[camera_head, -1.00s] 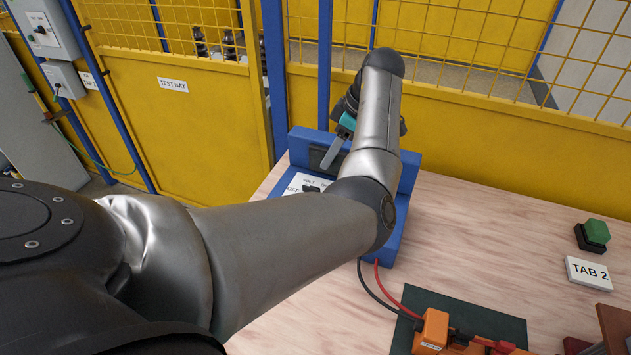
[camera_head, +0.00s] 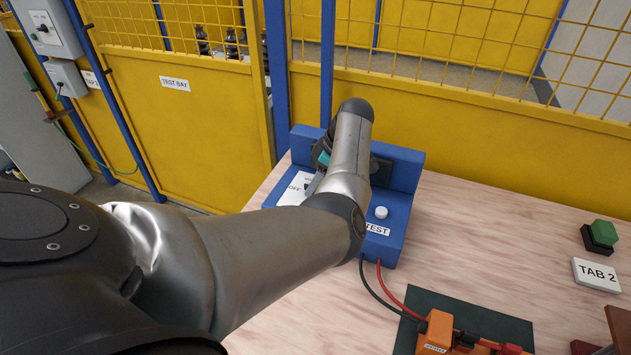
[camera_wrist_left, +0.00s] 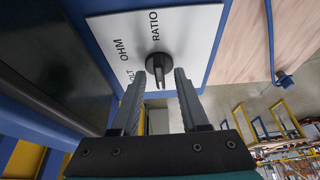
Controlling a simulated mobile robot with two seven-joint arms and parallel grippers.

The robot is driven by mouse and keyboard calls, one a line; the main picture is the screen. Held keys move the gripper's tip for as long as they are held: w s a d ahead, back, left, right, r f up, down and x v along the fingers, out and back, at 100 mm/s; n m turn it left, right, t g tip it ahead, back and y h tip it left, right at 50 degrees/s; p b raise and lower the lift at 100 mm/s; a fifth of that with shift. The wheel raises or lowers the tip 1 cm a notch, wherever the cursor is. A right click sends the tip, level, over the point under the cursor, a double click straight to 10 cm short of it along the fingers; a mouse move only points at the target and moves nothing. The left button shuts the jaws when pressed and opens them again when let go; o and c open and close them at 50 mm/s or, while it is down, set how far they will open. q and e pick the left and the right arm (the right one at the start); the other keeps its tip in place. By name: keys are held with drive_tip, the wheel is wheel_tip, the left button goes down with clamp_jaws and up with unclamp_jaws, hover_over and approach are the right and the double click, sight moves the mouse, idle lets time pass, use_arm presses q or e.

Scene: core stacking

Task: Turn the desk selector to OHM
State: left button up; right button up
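The desk selector is a black knob (camera_wrist_left: 158,66) on a white plate (camera_wrist_left: 200,28) with OHM, RATIO and a partly hidden label ending in LT. In the head view the plate (camera_head: 293,192) also shows OFF, and my arm hides most of it. My left gripper (camera_wrist_left: 160,80) is open, its two fingers on either side of the knob's near end with gaps visible. I cannot tell whether they touch it or which label the knob points to. In the head view the left gripper (camera_head: 317,178) is over the plate, partly hidden by my wrist. My right gripper is out of view.
The blue desk box (camera_head: 403,180) has a white TEST button (camera_head: 381,212) right of my wrist. Red and black leads run to an orange device (camera_head: 436,331) on a dark mat (camera_head: 465,308). A green button (camera_head: 603,231) stands far right. A yellow fence (camera_head: 480,145) runs behind.

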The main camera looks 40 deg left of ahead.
use_arm(q)
clamp_jaws()
idle(0.3)
